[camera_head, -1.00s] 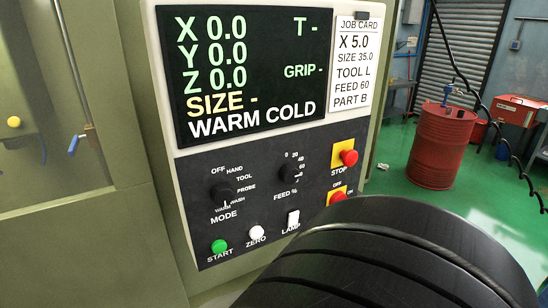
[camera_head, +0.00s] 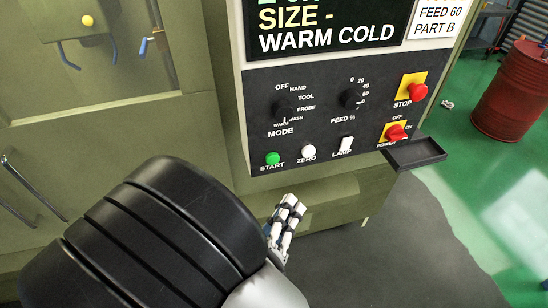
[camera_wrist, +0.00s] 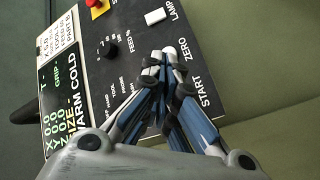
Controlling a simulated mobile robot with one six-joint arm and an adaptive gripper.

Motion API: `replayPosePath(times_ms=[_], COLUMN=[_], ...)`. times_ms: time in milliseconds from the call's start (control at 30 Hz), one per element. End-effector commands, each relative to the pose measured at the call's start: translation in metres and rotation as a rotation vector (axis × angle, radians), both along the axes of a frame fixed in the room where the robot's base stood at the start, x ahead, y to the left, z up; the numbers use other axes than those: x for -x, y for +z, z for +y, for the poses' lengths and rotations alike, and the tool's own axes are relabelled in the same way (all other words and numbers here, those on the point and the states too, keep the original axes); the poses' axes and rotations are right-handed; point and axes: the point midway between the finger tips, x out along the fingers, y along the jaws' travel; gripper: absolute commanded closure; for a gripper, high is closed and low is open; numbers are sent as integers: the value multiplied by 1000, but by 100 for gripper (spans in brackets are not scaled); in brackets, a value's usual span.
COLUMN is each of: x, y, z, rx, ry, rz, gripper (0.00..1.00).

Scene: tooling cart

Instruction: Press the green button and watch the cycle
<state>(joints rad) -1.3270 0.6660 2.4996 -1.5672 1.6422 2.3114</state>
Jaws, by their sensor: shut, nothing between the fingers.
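The green START button (camera_head: 272,158) sits at the lower left of the dark control panel (camera_head: 320,95). The white ZERO button (camera_head: 308,152) is to its right. My gripper (camera_head: 291,204) is shut and empty, below and to the right of the green button in the head view, apart from it in the picture. In the wrist view the closed fingers (camera_wrist: 162,62) point at the lower row of the panel and hide the green button; the START label (camera_wrist: 200,86) shows beside them. The screen (camera_head: 328,25) reads "SIZE -" and "WARM COLD".
The white lamp switch (camera_head: 345,145), red stop button (camera_head: 418,91) and red power switch (camera_head: 396,132) are farther right. The mode knob (camera_head: 284,108) is above the START button. A small dark tray (camera_head: 415,153) juts out at the panel's lower right.

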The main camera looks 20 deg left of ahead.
Motion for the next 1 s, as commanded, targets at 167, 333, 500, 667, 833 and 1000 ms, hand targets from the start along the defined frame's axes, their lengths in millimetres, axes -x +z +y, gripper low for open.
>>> replayPosePath(times_ms=[167,333,500,667,833,1000], x=[-14,-35,-55,-67,-73,-74], y=[2,3,1,-2,-1,0], z=[7,20,32,40,44,45], rx=[0,-1,-3,-2,0,0], ry=[-4,-6,-5,-3,-2,-1], rz=[0,1,0,1,1,0], gripper=[100,100,100,100,100,100])
